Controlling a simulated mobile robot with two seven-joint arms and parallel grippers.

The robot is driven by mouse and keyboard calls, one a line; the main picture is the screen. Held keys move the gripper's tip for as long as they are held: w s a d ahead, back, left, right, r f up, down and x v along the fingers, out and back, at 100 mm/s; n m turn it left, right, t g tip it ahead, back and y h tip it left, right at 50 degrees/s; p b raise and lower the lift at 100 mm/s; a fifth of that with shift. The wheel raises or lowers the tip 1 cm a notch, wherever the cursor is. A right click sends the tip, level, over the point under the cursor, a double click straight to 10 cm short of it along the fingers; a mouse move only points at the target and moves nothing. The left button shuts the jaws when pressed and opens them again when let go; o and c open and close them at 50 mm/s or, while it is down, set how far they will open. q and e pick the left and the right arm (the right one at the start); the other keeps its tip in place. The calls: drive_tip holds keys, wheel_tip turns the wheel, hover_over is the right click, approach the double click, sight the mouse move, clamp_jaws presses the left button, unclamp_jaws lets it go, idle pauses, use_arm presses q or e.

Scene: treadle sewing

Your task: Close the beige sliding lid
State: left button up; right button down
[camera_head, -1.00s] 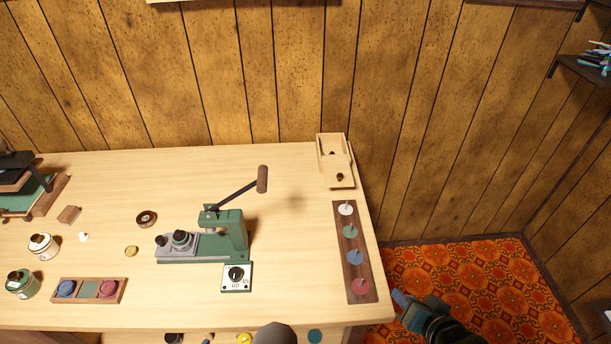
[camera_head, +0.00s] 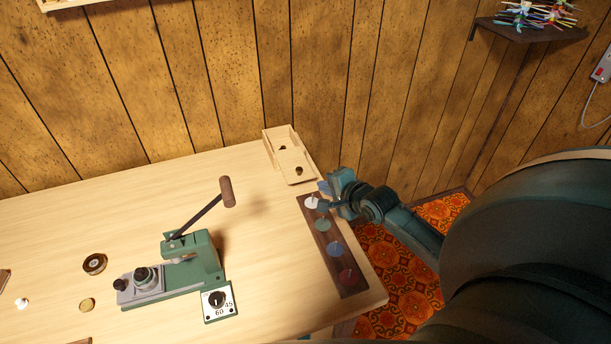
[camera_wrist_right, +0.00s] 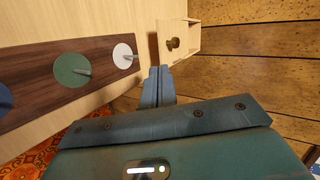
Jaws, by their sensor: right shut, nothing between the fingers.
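A small beige wooden box stands at the back right corner of the table. Its beige sliding lid (camera_head: 295,166) has a dark round knob and is slid partly out toward the front, leaving the box's back part (camera_head: 280,139) open. The lid also shows in the right wrist view (camera_wrist_right: 172,30), ahead of the fingertips. My right gripper (camera_head: 322,189) is shut and empty, just in front of the box and close to the white disc. In the right wrist view its closed fingers (camera_wrist_right: 158,72) point toward the lid, seemingly a little apart from it. My left gripper is not in view.
A dark wooden strip (camera_head: 315,235) with several coloured discs on pegs lies along the table's right edge, in front of the box. A green lever press (camera_head: 195,265) stands left of it. The table left of the box is clear.

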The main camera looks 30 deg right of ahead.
sight(301, 173)
drive_tip(key=x, duration=0.2)
drive_tip(key=r+x, duration=0.1)
drive_tip(key=x, duration=0.4)
drive_tip(key=shift+w+a+r, duration=0.1)
drive_tip(key=shift+w+r, duration=0.1)
drive_tip(key=shift+w, duration=0.1)
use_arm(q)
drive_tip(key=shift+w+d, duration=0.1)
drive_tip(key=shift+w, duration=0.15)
use_arm(e)
drive_tip(key=shift+w, duration=0.5)
